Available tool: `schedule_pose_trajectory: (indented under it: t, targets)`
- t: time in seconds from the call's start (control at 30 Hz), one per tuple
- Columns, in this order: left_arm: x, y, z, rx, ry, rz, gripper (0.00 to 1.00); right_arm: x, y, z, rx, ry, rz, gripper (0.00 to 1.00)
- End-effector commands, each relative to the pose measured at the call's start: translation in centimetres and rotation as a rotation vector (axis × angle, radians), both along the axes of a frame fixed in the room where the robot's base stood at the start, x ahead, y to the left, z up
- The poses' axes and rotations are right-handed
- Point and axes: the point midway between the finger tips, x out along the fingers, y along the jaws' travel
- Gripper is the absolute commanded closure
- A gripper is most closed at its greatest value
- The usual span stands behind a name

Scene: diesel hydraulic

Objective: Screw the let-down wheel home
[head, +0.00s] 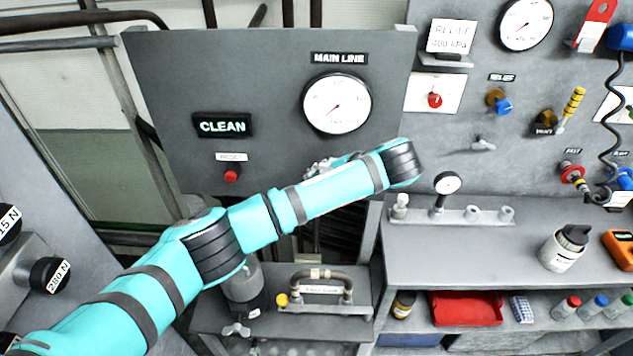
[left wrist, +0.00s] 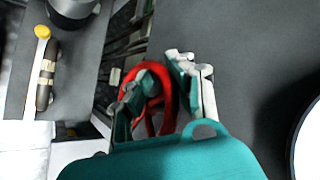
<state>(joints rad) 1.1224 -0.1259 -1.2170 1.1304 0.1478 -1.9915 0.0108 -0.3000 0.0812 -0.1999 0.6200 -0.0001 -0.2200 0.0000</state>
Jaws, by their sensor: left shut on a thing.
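The let-down wheel (left wrist: 168,98) appears in the left wrist view as a red ring with spokes, beside the dark grey panel. My left gripper (left wrist: 160,88) is shut on it, with a finger on each side of the ring. Parts of the wheel are hidden behind the fingers. In the head view my left gripper (head: 322,166) shows only in part above my teal forearm, in front of the panel below the main line gauge. The wheel itself is hidden there. How far it is screwed in cannot be seen. My right gripper is not in view.
The panel (head: 260,80) carries the MAIN LINE gauge (head: 337,103), a lit CLEAN sign (head: 222,125) and a red reset button (head: 231,175). A hose with a yellow end (head: 320,283) lies on the lower shelf. The right bench (head: 450,255) holds a small gauge and a white bottle (head: 563,248).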

Motion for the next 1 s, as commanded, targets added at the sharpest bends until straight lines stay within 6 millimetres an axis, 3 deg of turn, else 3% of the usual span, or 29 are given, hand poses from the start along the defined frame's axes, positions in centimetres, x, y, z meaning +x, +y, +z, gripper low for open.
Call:
schedule_pose_trajectory:
  t: [0.43,1.0]
  targets:
    - [-0.4,-1.2,-0.2,0.290,0.016,-0.003,1.00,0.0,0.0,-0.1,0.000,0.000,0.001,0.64]
    - [-0.3,-1.5,-0.1,0.360,0.018,-0.006,1.00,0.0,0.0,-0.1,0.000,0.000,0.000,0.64]
